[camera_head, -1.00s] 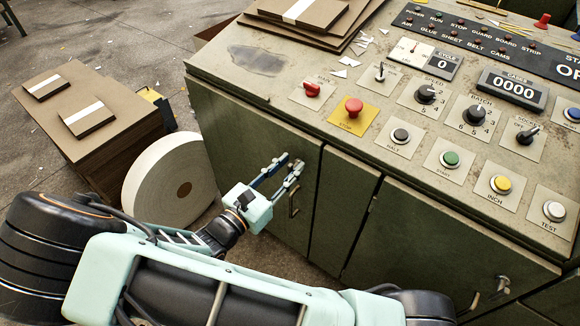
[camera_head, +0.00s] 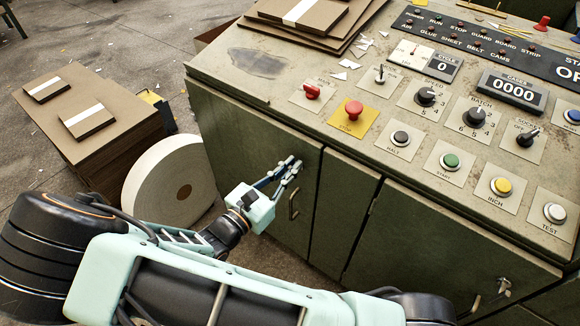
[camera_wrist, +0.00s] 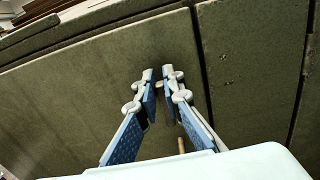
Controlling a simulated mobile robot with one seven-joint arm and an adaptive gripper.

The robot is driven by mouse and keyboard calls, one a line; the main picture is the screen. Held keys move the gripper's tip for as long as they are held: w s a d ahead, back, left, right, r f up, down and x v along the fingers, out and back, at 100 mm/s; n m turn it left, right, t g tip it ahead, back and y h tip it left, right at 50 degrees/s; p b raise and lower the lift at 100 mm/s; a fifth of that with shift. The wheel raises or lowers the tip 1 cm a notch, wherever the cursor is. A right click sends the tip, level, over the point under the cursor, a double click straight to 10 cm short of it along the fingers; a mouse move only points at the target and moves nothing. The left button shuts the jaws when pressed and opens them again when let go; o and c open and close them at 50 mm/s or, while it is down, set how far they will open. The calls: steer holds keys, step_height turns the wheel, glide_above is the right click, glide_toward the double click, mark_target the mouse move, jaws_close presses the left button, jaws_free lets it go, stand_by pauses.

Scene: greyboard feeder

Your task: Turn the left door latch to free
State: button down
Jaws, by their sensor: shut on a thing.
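My gripper (camera_head: 287,169) is at the upper part of the left green cabinet door (camera_head: 240,135), with its fingers drawn close together on the left door latch. In the wrist view the fingertips (camera_wrist: 158,76) nearly meet at the door face. A small metal end of the latch (camera_wrist: 178,76) shows just beside the right fingertip. The fingers hide most of the latch, so its exact angle cannot be told. The door looks closed. Its pull handle (camera_head: 293,205) is just below the fingers.
A second latch (camera_head: 502,286) is on the right door. The control panel with knobs and a red stop button (camera_head: 353,108) overhangs above the doors. A white paper roll (camera_head: 160,188) and a stack of brown board (camera_head: 95,125) stand on the left.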

steer(key=m, duration=0.3)
steer(key=d+m, duration=0.1)
steer(key=shift+s+f+m+p, duration=0.1)
steer(key=shift+s+m+p, duration=0.2)
steer(key=shift+s+p, duration=0.1)
steer(key=m, duration=0.4)
steer(key=shift+s+d+f+m, duration=0.25)
steer(key=shift+d+f+m, duration=0.05)
steer(key=shift+f, duration=0.1)
steer(key=m+b, duration=0.1)
steer(key=m, duration=0.1)
steer(key=f+m, duration=0.1)
steer(key=m, duration=0.1)
steer(key=shift+s+d+b, duration=0.15)
steer(key=shift+d+b, duration=0.05)
steer(key=shift+b, duration=0.2)
steer(key=shift+f+m+b, duration=0.2)
steer(key=shift+m+b, duration=0.2)
steer(key=shift+m, duration=0.7)
steer(key=shift+f+m+b, duration=0.2)
steer(key=shift+m+b, duration=0.15)
steer(key=shift+m, duration=0.75)
steer(key=c, duration=2)
jaws_free()
steer(key=shift+c, duration=0.2)
